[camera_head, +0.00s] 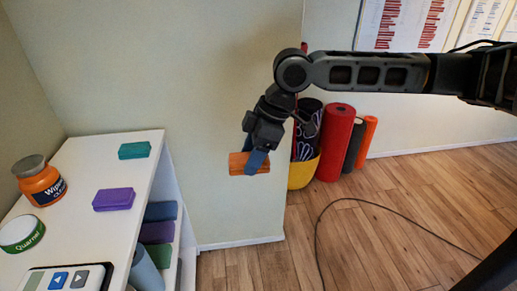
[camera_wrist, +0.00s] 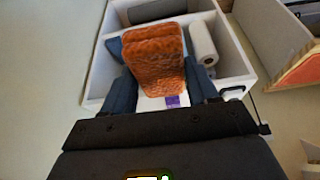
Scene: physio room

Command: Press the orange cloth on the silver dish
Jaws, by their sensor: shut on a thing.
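My gripper (camera_head: 257,160) is shut on the orange cloth (camera_head: 238,165), a thick folded block, and holds it in the air to the right of the white shelf unit. In the wrist view the orange cloth (camera_wrist: 153,60) stands between the two dark blue fingers of my gripper (camera_wrist: 160,88) and hides part of the shelf behind it. I see no silver dish in either view.
The white shelf unit (camera_head: 85,160) bears a teal block (camera_head: 134,150), a purple block (camera_head: 114,199), an orange wipes jar (camera_head: 40,182), a green-and-white tin (camera_head: 21,233) and a grey device (camera_head: 65,279). Rolled mats (camera_head: 335,143) stand by the wall. A cable (camera_head: 318,235) crosses the floor.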

